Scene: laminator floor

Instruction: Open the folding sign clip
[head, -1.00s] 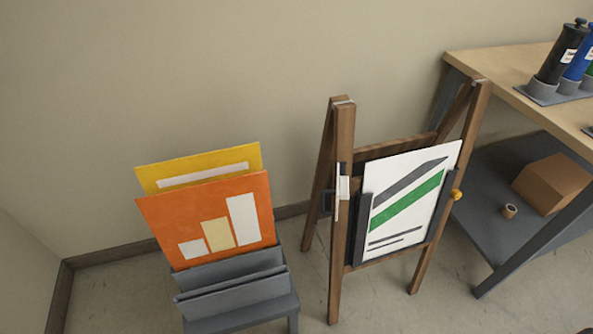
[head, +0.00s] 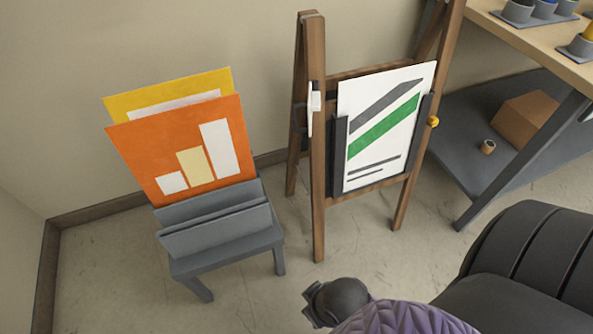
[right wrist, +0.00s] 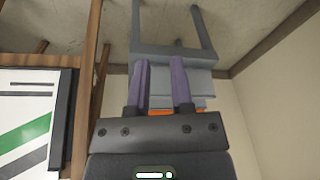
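The wooden folding sign (head: 318,180) stands open on its legs at centre right in the head view. It holds a white panel (head: 372,125) with grey and green stripes between dark side holders (head: 338,165). A small white piece with dark brackets (head: 315,105) sits on its left post, and a yellow knob (head: 433,121) sits at its right post. I cannot tell which part is the clip. In the right wrist view the sign's panel (right wrist: 25,110) shows at left. My right gripper (right wrist: 160,64) has two purple fingers apart with nothing held between them. My left gripper is not seen.
A grey rack (head: 215,225) with orange (head: 150,150) and yellow boards stands left of the sign; it also shows beyond my fingers in the right wrist view (right wrist: 165,50). A workbench (head: 540,38) with a lower shelf stands at right.

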